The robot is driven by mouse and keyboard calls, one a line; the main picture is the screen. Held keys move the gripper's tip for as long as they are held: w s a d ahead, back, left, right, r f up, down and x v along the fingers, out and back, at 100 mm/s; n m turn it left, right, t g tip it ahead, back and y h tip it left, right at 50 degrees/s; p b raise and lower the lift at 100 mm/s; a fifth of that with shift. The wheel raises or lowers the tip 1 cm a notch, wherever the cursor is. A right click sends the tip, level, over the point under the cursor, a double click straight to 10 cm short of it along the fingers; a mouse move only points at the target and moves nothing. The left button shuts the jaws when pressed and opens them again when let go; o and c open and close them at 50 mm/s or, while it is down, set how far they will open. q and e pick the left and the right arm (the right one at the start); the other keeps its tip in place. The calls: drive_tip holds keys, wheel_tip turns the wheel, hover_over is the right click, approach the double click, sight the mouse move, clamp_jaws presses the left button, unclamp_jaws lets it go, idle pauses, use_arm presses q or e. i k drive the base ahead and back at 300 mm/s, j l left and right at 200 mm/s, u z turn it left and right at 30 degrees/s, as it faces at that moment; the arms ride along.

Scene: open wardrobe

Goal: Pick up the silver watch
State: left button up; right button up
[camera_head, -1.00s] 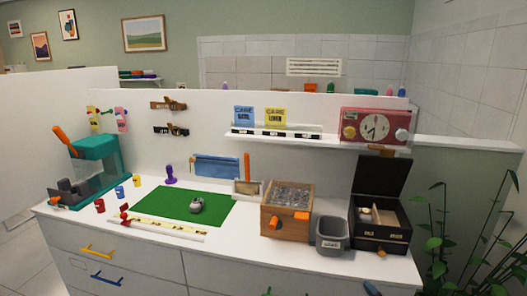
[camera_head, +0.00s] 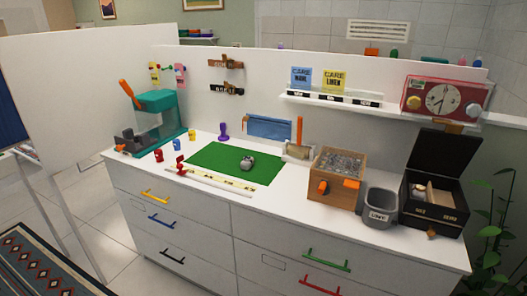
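A small silver-grey object (camera_head: 247,163), which looks like the silver watch, lies on a green mat (camera_head: 212,160) on the white dresser top (camera_head: 328,212). It is too small to make out a dial or strap. Two brown straps (camera_head: 226,64) (camera_head: 227,88) hang on the white back panel; I cannot tell whether they are watches. Neither of my grippers is in view.
A teal machine (camera_head: 160,102) stands at the left. A wooden box (camera_head: 337,177), a grey bin (camera_head: 380,207) and an open black case (camera_head: 433,196) stand at the right. A white strip (camera_head: 222,184) lies before the mat. A shelf (camera_head: 335,101) is above. Floor (camera_head: 95,210) shows at left.

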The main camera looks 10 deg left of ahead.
sight(247, 163)
drive_tip(key=i+j, duration=0.15)
drive_tip(key=j, duration=0.2)
drive_tip(key=i+j+z, duration=0.15)
drive_tip(key=j, duration=0.15)
drive_tip(key=i+j, duration=0.15)
drive_tip(key=j, duration=0.2)
drive_tip(key=i+j+z, duration=0.1)
drive_tip(key=j, duration=0.25)
